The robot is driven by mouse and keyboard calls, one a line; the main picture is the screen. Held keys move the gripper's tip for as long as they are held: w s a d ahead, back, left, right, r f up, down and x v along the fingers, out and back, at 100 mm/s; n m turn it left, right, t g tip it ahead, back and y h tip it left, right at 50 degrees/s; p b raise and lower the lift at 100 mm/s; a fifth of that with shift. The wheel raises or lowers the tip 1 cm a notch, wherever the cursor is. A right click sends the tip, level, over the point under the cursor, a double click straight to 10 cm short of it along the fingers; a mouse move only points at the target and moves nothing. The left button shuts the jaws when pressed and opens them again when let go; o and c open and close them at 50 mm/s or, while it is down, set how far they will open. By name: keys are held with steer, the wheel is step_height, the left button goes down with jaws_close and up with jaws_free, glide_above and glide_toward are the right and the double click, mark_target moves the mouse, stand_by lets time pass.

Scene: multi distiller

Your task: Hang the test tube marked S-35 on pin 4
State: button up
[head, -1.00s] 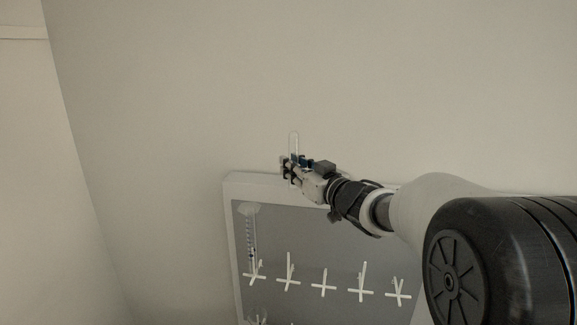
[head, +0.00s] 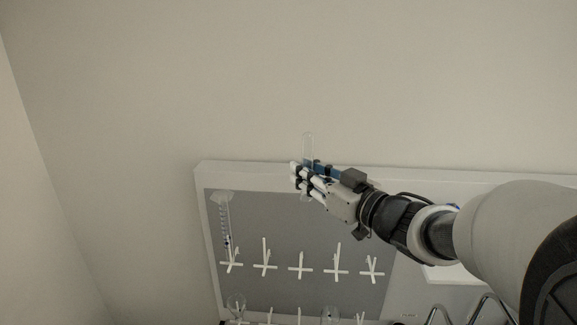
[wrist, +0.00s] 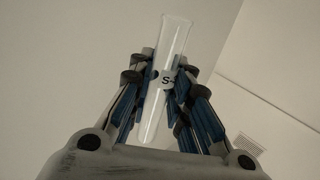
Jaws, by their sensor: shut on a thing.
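My gripper (head: 303,178) is shut on a clear glass test tube (head: 308,147) near the top edge of the pegboard. In the wrist view the test tube (wrist: 163,95) is held between the blue-padded fingers (wrist: 165,88), slightly tilted. Its label shows "S-" and the rest is hidden by a finger. The grey pegboard (head: 275,215) has a row of white pins. The fourth pin from the left in the upper row (head: 337,262) is empty, below and right of my gripper. No pin numbers are readable.
A graduated glass cylinder (head: 225,225) hangs at the far-left pin (head: 231,264). Round glassware (head: 236,303) and another piece (head: 330,314) hang on the lower row. Bent metal tubing (head: 465,312) is at the lower right. The wall above the board is bare.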

steer(key=p+v, duration=0.2)
steer(key=v, duration=1)
steer(key=shift+s+d, duration=0.15)
steer(key=shift+s, duration=0.15)
steer(key=w+d+f+m+h+b, duration=0.1)
steer(key=w+f+b, duration=0.1)
steer(key=w+f, duration=0.4)
steer(key=w+d+f+m+t+h+b, duration=0.1)
steer(key=w+d+f+h+b, duration=0.1)
steer(key=w+f, duration=0.5)
steer(key=w+d+f+m+t+h+b, duration=0.1)
steer(key=w+f+h+b, duration=0.1)
steer(key=w+f+b, duration=0.2)
steer(key=shift+w+d+f+m, duration=0.15)
steer(key=shift+w+d+f, duration=0.05)
steer(key=shift+w+f, duration=0.65)
steer(key=shift+w+d+f+m, duration=0.2)
steer(key=shift+w+f, duration=0.55)
steer(key=shift+w, duration=0.25)
steer(key=shift+f, duration=0.4)
steer(key=shift+f, duration=0.1)
steer(key=shift+b, duration=0.6)
steer(key=shift+f, duration=0.15)
